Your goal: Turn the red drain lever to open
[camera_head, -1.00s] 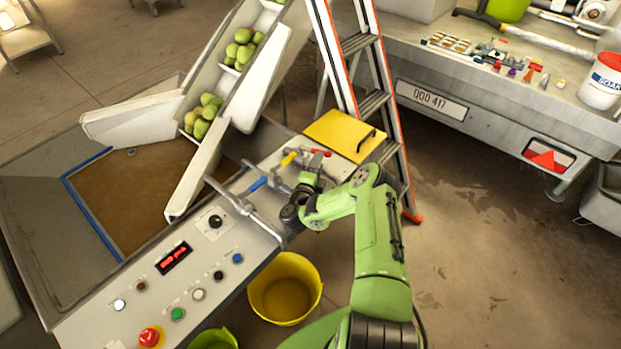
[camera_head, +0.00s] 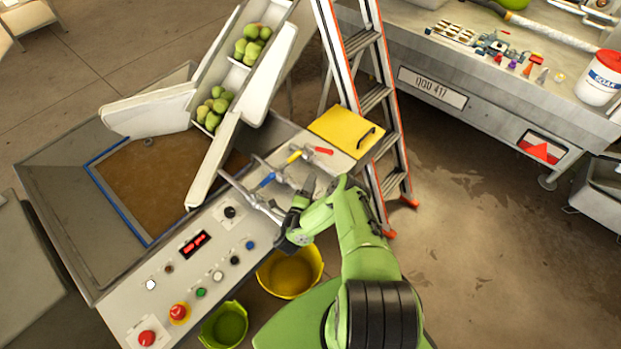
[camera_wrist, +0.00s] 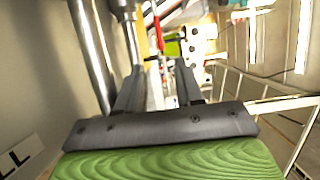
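The red drain lever (camera_head: 324,151) sits at the far end of the panel's row of valves, beyond the yellow lever (camera_head: 294,157) and the blue lever (camera_head: 267,180). Its handle points right, toward the yellow box. My gripper (camera_head: 308,186) is just on the near side of the red lever, apart from it. In the wrist view my gripper (camera_wrist: 158,88) has its two dark fingers spread, with nothing held between them. A narrow red part, likely the red lever (camera_wrist: 158,32), shows ahead between and beyond the fingertips. Whether its valve is open cannot be told.
Metal pipes (camera_wrist: 92,50) run close to the left of my gripper. A yellow box (camera_head: 345,131) with a black handle and a ladder (camera_head: 376,97) stand beyond the levers. Yellow (camera_head: 290,277) and green (camera_head: 225,328) buckets stand below the panel. Open floor lies to the right.

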